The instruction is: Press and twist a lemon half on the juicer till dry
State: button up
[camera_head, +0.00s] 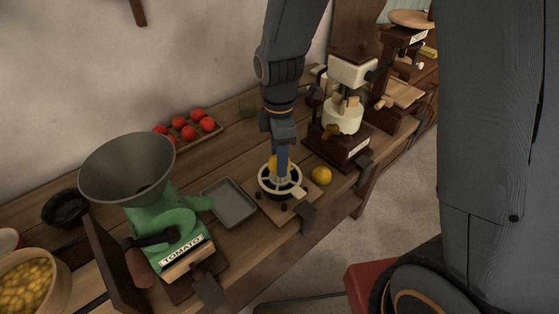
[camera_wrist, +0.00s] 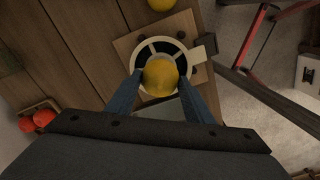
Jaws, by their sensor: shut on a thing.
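My gripper (camera_wrist: 161,92) is shut on a yellow lemon half (camera_wrist: 160,75), one blue finger on each side of it. The lemon half sits over the middle of the juicer (camera_wrist: 140,53), a round pale-rimmed dish with dark openings and a side handle. In the head view my gripper (camera_head: 281,170) points straight down onto the juicer (camera_head: 268,192), and a bit of the lemon half (camera_head: 272,161) shows beside the fingers. The juicer's cone is hidden under the lemon, so I cannot tell how firmly they touch. The juicer stands on a wooden board (camera_head: 259,209).
Another lemon (camera_head: 321,176) lies right of the juicer. A grey tray (camera_head: 229,203) and a green tomato mill (camera_head: 176,232) stand to the left. A cream-coloured machine (camera_head: 343,114) stands to the right. Tomatoes (camera_head: 190,132) lie on a board behind.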

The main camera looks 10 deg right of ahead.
jog(key=m+p, duration=0.1)
jog(key=m, duration=0.1)
jog(key=m+p, duration=0.1)
jog(key=m, duration=0.1)
jog(key=shift+s+d+f, duration=0.1)
jog(key=shift+s+d, duration=0.05)
jog(key=shift+s, duration=0.15)
jog(key=shift+w+m+p, duration=0.1)
jog(key=shift+m+p, duration=0.4)
jog(key=shift+m, duration=0.9)
